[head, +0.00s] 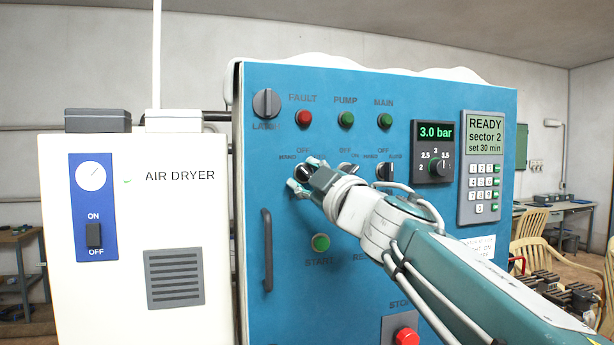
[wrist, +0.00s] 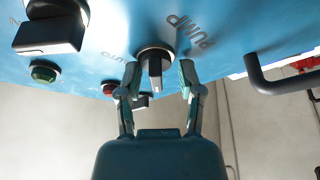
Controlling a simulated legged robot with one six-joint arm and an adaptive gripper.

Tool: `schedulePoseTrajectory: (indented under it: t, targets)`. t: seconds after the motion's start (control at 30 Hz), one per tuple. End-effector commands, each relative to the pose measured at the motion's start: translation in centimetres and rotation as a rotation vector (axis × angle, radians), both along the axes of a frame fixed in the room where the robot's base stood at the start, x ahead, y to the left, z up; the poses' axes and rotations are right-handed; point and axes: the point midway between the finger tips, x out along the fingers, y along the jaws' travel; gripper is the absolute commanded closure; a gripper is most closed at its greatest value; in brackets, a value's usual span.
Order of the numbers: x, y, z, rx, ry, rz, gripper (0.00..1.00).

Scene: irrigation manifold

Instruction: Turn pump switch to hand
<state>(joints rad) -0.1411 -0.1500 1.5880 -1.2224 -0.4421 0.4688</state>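The pump switch is a dark rotary knob with a raised bar handle (wrist: 155,66) on the blue panel (head: 290,105), and the word PUMP is printed beside it in the wrist view. In the head view it is at the left of the switch row, mostly hidden by my gripper (head: 303,178). My gripper, also in the wrist view (wrist: 159,78), is open, with one finger on each side of the knob. Gaps show between the fingers and the handle. An AUTO label is left of the knob in the wrist view. I cannot read its exact setting.
Two more rotary switches, the nearer partly behind my wrist and the farther one (head: 385,171), sit to the right. A green start button (head: 320,243) is below, a red stop button (head: 406,337) lower right. A dark door handle (head: 267,250) stands left. The air dryer (head: 185,215) adjoins the panel.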

Motion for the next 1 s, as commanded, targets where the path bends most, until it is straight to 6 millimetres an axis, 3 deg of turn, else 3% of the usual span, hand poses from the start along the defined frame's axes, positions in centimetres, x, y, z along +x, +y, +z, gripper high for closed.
schedulePoseTrajectory:
  t: [0.27, 0.8, 1.0]
  targets:
    - [-0.4, -0.3, 0.0, 0.002, -0.002, -0.002, 0.51]
    - [-8.2, -5.2, -2.7, -0.001, -0.002, -0.005, 0.51]
    - [-9.6, -6.0, -3.3, -0.001, 0.0, -0.001, 0.51]
